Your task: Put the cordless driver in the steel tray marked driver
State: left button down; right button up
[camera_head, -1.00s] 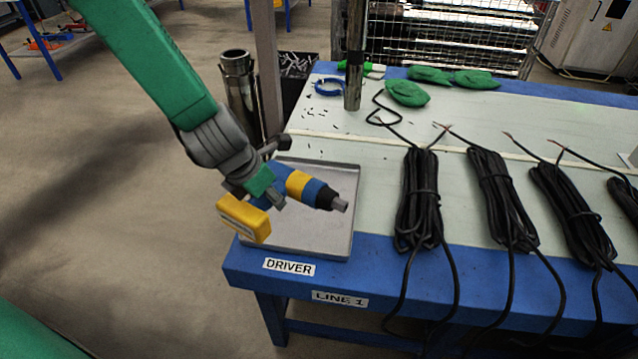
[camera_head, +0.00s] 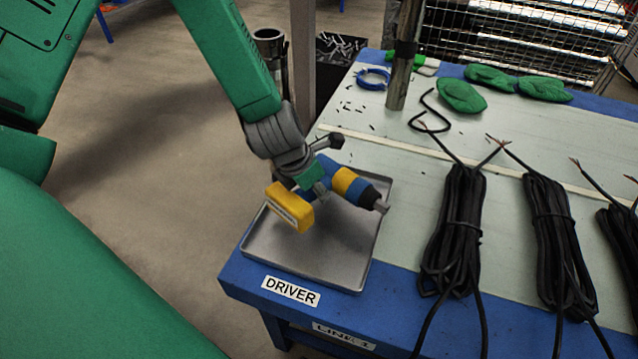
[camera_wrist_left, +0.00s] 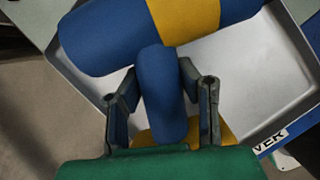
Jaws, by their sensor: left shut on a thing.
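The cordless driver (camera_head: 350,186) is blue and yellow with a dark chuck and a yellow battery (camera_head: 289,207). My left gripper (camera_head: 318,180) is shut on its handle, and the chuck points right. The steel tray (camera_head: 310,255) lies on the table corner, above a label reading DRIVER (camera_head: 290,291). The driver is over the tray; I cannot tell whether it touches the tray. In the left wrist view the two fingers (camera_wrist_left: 163,108) flank the blue handle (camera_wrist_left: 160,85), with the tray (camera_wrist_left: 285,65) behind. My right gripper is not in view.
Bundles of black cable (camera_head: 455,230) lie on the table right of the tray. A wooden post (camera_head: 302,60) stands behind the table's left edge.

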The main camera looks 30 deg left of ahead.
aim_at(318, 209)
pick_arm(q)
jog(key=shift+d+f, duration=0.35)
jog(key=f, duration=0.1)
jog(key=f+b, duration=0.1)
jog(key=shift+w+d+f, duration=0.1)
jog(key=shift+d+f, duration=0.25)
jog(key=shift+d, duration=0.05)
jog(key=shift+a, duration=0.45)
jog(key=c, duration=1.2)
grip_release()
jog(key=shift+a+f, duration=0.1)
jog(key=shift+f, duration=0.05)
jog(key=shift+o, duration=0.2)
jog(key=shift+d, duration=0.35)
jog(key=shift+r, duration=0.35)
jog(key=p+v, duration=0.3)
jog(key=v, duration=0.7)
jog(key=shift+s+a+r, duration=0.2)
jog(key=shift+s+r, duration=0.05)
jog(key=shift+s+d+r+p, duration=0.1)
jog(key=shift+s+r+p, duration=0.15)
jog(key=shift+r+p, duration=0.15)
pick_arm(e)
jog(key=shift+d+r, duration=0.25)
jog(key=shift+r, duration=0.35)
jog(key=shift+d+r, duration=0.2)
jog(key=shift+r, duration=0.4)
